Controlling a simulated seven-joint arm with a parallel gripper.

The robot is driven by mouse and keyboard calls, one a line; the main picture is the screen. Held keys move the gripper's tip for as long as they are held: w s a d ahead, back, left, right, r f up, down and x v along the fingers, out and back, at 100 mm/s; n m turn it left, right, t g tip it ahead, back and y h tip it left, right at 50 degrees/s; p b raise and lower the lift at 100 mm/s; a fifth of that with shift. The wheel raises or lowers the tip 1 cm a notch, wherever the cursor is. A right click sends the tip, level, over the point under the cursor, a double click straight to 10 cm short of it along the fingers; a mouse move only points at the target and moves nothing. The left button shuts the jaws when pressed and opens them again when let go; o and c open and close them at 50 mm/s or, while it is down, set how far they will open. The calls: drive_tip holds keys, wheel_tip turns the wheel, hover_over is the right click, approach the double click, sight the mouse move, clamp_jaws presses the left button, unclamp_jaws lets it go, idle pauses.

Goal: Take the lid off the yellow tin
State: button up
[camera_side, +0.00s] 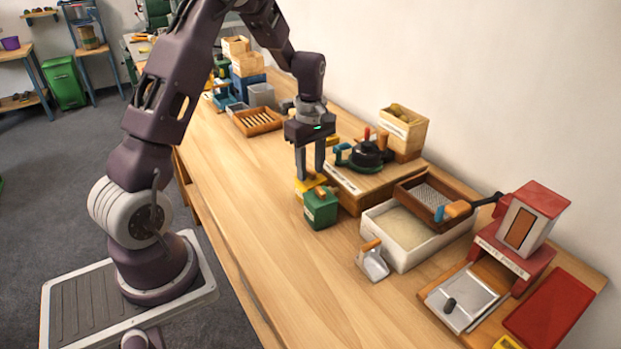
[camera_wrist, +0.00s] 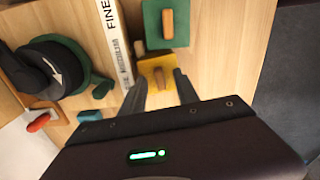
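The yellow tin (camera_side: 299,191) stands on the bench behind the green tin, which partly hides it in the side view. In the wrist view its yellow lid (camera_wrist: 149,65) has a wooden knob (camera_wrist: 160,78) on top, seen between my fingers. My gripper (camera_side: 311,175) points down over the yellow tin, its fingertips close to the lid. The fingers stand apart in both views, and in the wrist view the gripper (camera_wrist: 160,77) shows a gap with the knob in it. I cannot tell whether either finger touches the knob.
The green tin (camera_side: 320,211), with its own wooden knob, stands close to the yellow one. A wooden platform (camera_side: 362,185) with a dark round device (camera_side: 370,154) is just right. The bench left is clear.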

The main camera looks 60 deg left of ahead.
drive_tip(key=shift+f, duration=0.2)
drive_tip(key=shift+c, duration=0.5)
clamp_jaws()
